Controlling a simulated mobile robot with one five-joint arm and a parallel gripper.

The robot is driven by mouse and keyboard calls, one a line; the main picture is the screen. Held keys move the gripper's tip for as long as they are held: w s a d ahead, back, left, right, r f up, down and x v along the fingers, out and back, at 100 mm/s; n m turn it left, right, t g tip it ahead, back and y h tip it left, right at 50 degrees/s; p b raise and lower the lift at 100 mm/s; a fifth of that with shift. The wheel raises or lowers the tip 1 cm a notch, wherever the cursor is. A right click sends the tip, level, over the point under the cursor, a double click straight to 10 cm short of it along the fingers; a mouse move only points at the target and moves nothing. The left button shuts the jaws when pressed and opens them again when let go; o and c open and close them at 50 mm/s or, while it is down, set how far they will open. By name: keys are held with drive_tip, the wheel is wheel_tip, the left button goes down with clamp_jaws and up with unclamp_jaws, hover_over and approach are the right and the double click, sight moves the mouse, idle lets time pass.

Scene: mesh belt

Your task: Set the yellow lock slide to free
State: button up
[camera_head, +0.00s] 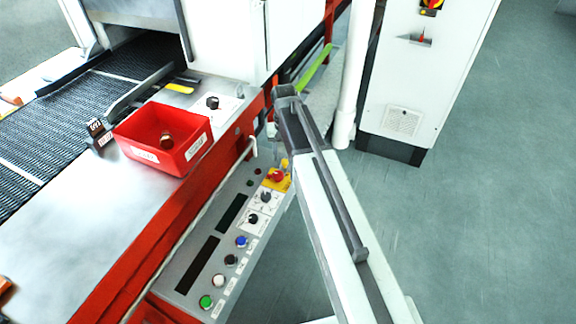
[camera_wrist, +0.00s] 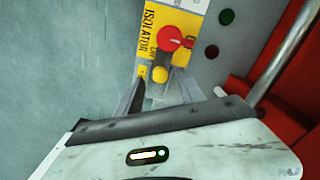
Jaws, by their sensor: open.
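A yellow rounded knob (camera_wrist: 160,74), which looks like the lock slide, sits just below the red isolator knob (camera_wrist: 170,38) in the wrist view. Both are on a yellow plate (camera_wrist: 147,22) lettered ISOLATOR and OFF. My gripper (camera_wrist: 160,86) is open, with its two fingers on either side of the yellow knob; I cannot tell whether they touch it. In the head view the red isolator knob (camera_head: 276,175) shows at the upper end of the control panel, and my arm hides part of that area. The slide's exact setting cannot be read.
The control panel (camera_head: 185,284) carries several buttons and selectors along the red machine frame. A red bin (camera_head: 190,152) stands on the machine top by the mesh belt (camera_head: 30,130). A white cabinet (camera_head: 415,80) stands behind. Open floor (camera_head: 480,240) lies right.

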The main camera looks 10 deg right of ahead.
sight(284, 166)
wheel_tip(284, 166, down, 3)
drive_tip(key=shift+r+b, duration=0.1)
drive_tip(key=shift+b, duration=0.6)
drive_tip(key=shift+r, duration=0.15)
clamp_jaws()
idle(0.7)
